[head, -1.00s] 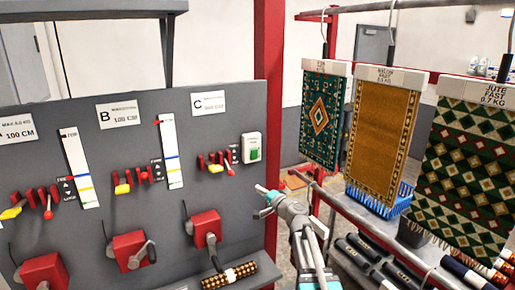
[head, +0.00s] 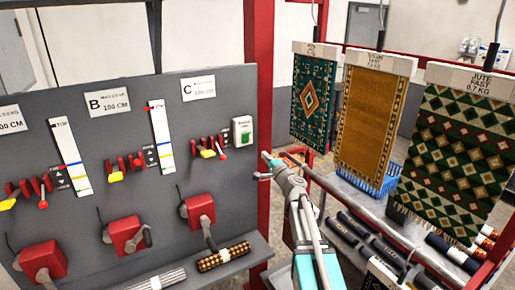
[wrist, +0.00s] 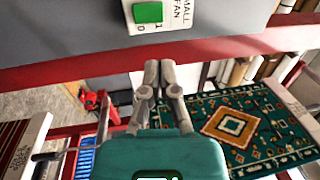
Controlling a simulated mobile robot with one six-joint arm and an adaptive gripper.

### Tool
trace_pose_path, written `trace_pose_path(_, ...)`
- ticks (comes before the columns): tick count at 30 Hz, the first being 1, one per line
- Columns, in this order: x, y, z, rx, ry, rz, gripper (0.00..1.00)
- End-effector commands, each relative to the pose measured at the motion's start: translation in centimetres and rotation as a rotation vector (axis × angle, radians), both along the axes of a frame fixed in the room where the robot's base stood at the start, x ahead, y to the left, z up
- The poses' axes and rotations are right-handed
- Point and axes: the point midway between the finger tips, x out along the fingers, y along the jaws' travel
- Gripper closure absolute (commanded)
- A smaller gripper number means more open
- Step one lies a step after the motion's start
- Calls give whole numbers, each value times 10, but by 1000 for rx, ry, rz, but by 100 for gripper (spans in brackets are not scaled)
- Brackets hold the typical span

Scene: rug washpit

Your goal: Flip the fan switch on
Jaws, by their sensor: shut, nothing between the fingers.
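The fan switch (head: 243,132) is a white plate with a green rocker at the right edge of the grey panel. I cannot tell which way the rocker is tipped. My gripper (head: 266,165) is just right of and below the switch in the head view. Its fingers (wrist: 161,70) are together and empty in the wrist view, apart from the switch.
The grey panel (head: 150,90) carries red levers and red crank boxes (head: 200,208). A red post (head: 262,90) stands right beside the switch. Hanging rugs (head: 372,115) and a rail with rolled rugs (head: 365,235) are to the right. A patterned roll (head: 222,257) lies on the ledge below.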

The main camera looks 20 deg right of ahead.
Motion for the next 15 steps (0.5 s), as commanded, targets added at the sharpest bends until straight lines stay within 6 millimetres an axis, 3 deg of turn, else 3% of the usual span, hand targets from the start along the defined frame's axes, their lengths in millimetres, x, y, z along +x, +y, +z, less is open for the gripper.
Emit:
trace_pose_path(8, 25, 5, 5, 0, 0, 1, 100)
trace_pose_path(15, 60, 12, 11, 0, 0, 2, 100)
